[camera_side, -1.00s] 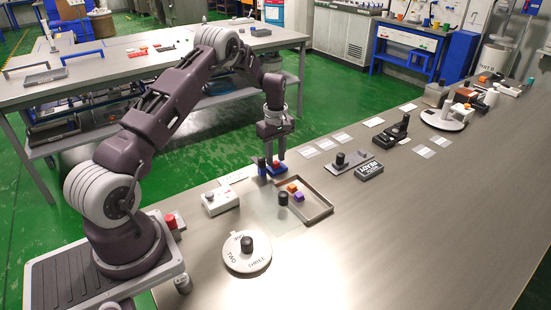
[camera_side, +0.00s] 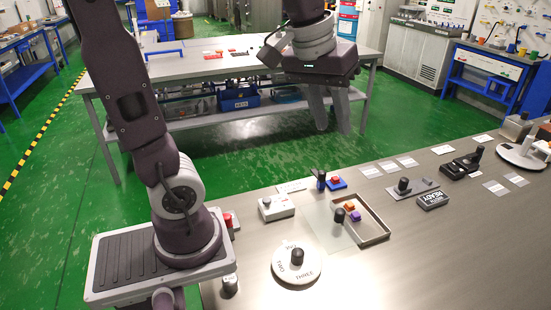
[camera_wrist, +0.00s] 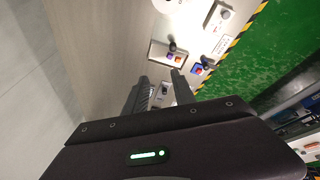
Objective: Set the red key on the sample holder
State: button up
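The red key (camera_side: 336,181) is a small red block sitting on a low blue base (camera_side: 341,186), which I take to be the sample holder. An upright dark blue piece (camera_side: 321,180) stands at its left. In the wrist view the red key (camera_wrist: 197,70) shows small on the blue base, near the top centre. My gripper (camera_side: 331,130) is raised well above and behind the bench, clear of the holder. Its two fingers are apart with nothing between them; the wrist view also shows the empty gripper (camera_wrist: 160,88).
A shallow tray (camera_side: 386,229) holds an orange block (camera_side: 350,207) and a purple block (camera_side: 355,216), beside a black knob (camera_side: 339,215). The bench's right front is clear.

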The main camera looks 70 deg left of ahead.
jog(key=s+d+f+m+t, duration=0.1)
jog(key=s+d+m, duration=0.1)
jog(key=s, duration=0.4)
jog(key=s+d+f+m, duration=0.2)
jog(key=s+m, duration=0.2)
jog(key=s, duration=0.3)
jog(key=shift+d+t, duration=0.25)
jog(key=shift+t, duration=0.15)
